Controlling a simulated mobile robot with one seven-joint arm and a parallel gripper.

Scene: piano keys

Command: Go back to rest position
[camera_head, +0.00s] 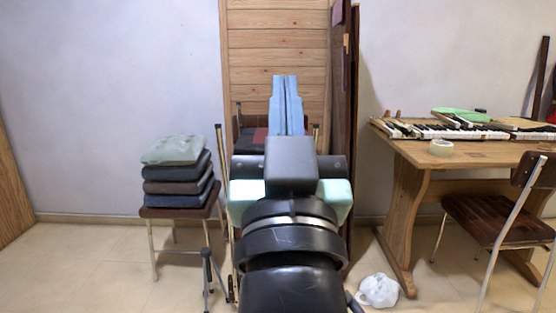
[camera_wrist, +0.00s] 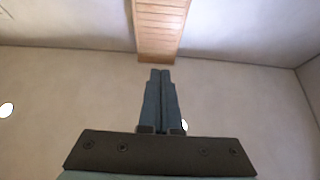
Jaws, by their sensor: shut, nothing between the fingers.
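My gripper (camera_head: 286,84) is in the middle of the head view, with its light blue fingers pointing up and together. It is shut and empty, raised in front of a wooden plank panel. In the wrist view my gripper (camera_wrist: 161,74) also shows its two fingers side by side with nothing between them. The piano keys (camera_head: 440,130) lie on a wooden table at the right of the head view, well apart from my gripper.
A stool (camera_head: 180,209) with stacked cushions (camera_head: 178,180) stands to the left. A chair (camera_head: 495,215) stands at the right. A white bag (camera_head: 378,290) lies on the floor. The left floor is clear.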

